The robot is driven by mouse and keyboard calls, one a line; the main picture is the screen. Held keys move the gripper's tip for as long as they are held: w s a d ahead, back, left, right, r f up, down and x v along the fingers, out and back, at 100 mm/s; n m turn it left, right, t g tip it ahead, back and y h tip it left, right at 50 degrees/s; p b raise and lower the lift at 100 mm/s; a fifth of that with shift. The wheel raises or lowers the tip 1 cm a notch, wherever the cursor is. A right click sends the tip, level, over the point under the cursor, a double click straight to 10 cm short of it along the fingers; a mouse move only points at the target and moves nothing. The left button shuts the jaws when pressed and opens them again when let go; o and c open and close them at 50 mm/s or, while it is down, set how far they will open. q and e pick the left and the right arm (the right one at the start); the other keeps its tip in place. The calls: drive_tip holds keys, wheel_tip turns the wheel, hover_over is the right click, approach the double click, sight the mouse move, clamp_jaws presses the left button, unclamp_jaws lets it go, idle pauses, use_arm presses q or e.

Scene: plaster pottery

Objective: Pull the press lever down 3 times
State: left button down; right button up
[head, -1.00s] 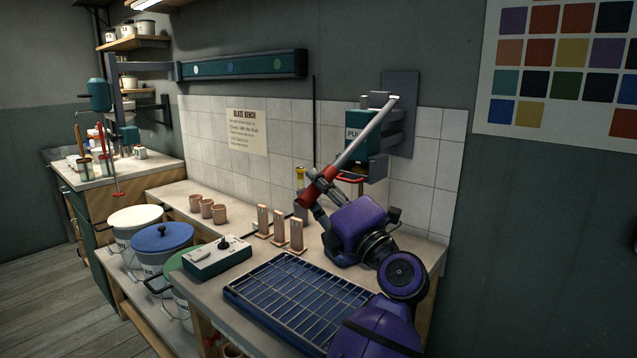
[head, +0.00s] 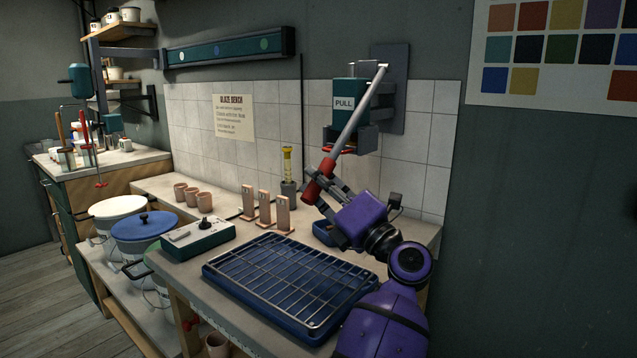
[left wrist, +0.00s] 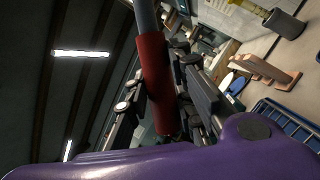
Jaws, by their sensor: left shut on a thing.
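The press is a teal box with a "PULL" label (head: 344,103), mounted on a grey plate on the wall. Its lever is a grey rod (head: 360,112) slanting down to the left, ending in a red grip (head: 319,181). My left gripper (head: 322,190) is shut on the red grip, near the rod's lower end. In the left wrist view the red grip (left wrist: 155,85) lies between the fingers, and the rod (left wrist: 146,18) runs out past the top edge. The rod hides part of the press front. My right gripper is not in view.
Below my left arm is a blue tray with a wire rack (head: 285,280). Clay test tiles (head: 265,207), a yellow-topped tool (head: 287,165) and a teal control box (head: 198,238) stand on the bench. Lidded buckets (head: 140,230) are at the left. The wall is close behind the lever.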

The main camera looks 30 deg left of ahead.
use_arm(q)
drive_tip(key=c, duration=1.6)
unclamp_jaws()
drive_tip(key=shift+o, duration=0.6)
drive_tip(key=v, duration=1.2)
drive_tip(key=shift+r, duration=0.1)
